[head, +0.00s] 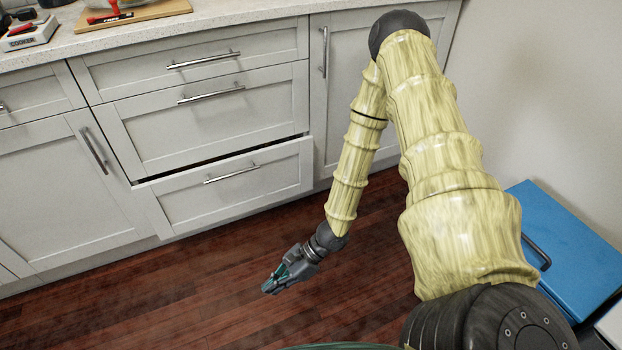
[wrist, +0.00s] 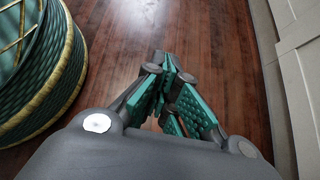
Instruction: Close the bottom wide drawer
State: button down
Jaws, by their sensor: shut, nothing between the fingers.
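The bottom wide drawer (head: 232,190) is the lowest of a stack of white drawers in the head view. It stands slightly open, with a dark gap along its top edge, and carries a silver bar handle (head: 232,173). My gripper (head: 270,286) is low over the wooden floor, in front of the drawer and apart from it. It also shows in the wrist view (wrist: 172,75), where its teal-padded fingers are shut with nothing between them. The inside of the drawer is hidden.
Two closed drawers sit above, the middle one (head: 205,118) directly over the open one. A counter (head: 180,30) runs along the top. A blue box-like object (head: 575,240) stands at the right. The floor (head: 150,300) before the cabinets is clear. White cabinet fronts (wrist: 300,60) edge the wrist view.

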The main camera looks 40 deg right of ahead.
jog(key=w+d+r+m+t+b, duration=0.15)
jog(key=w+d+m+t, duration=0.4)
jog(key=w, duration=0.55)
jog(key=m+t+h+b, duration=0.4)
jog(key=m+t+h, duration=0.7)
jog(key=h, duration=0.4)
send_near(309, 146)
jog(key=shift+m+g, duration=0.35)
jog(key=shift+g, duration=0.4)
jog(key=b+x, duration=0.3)
jog(key=r+b+x, duration=0.1)
jog(key=b+x, duration=0.2)
jog(key=x, duration=0.1)
jog(key=shift+a+r, duration=0.2)
jog(key=shift+r, duration=0.05)
jog(key=shift+w, duration=0.1)
jog(key=shift+d, duration=0.1)
